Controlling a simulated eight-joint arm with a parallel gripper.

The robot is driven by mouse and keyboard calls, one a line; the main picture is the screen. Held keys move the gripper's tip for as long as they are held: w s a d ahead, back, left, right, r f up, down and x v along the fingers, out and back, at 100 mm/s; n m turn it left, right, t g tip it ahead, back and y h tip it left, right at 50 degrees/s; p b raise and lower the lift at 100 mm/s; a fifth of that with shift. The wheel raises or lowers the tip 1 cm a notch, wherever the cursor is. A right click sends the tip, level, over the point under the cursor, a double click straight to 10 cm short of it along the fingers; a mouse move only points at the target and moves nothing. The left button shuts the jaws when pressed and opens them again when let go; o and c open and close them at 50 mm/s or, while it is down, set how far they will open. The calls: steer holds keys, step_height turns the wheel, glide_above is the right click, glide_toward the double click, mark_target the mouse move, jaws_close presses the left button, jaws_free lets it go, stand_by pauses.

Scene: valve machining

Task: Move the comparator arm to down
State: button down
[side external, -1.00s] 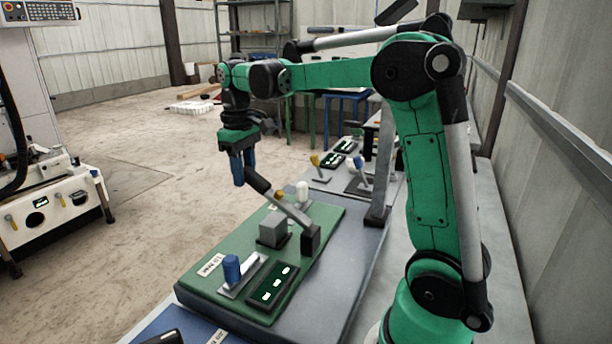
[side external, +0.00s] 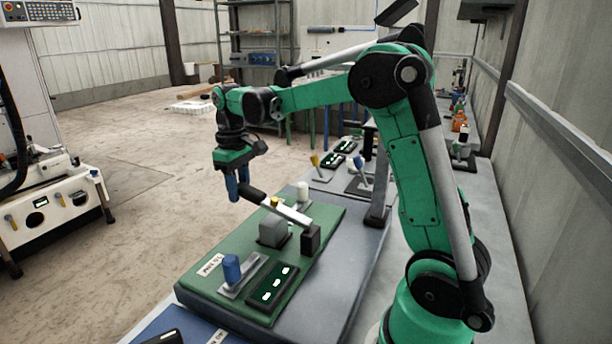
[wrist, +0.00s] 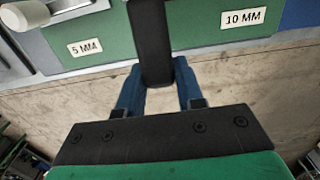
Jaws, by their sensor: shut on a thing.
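The comparator arm is a grey bar (side external: 288,212) with a black handle (side external: 252,192), hinged at a dark block (side external: 311,240) on the green plate (side external: 330,217). It slopes gently up from the block toward the handle, above a grey cube (side external: 273,231). My gripper (side external: 237,192) has blue fingers and is shut on the handle's outer end, past the plate's left edge. In the wrist view the black handle (wrist: 151,45) runs between the blue fingers of my gripper (wrist: 160,88).
Labels reading 5 MM (wrist: 87,48) and 10 MM (wrist: 243,18) show in the wrist view. Open floor lies left of the bench.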

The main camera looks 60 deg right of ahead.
steer(key=shift+w+f, duration=0.1)
steer(key=shift+w+f, duration=0.15)
steer(key=shift+f, duration=0.95)
steer(key=c, duration=1)
jaws_free()
steer(key=shift+f, duration=0.2)
steer(key=o, duration=0.5)
steer(key=shift+r, duration=0.1)
steer(key=w+r, duration=0.4)
steer(key=r, duration=0.1)
steer(key=shift+w+r, duration=0.1)
steer(key=shift+w, duration=0.2)
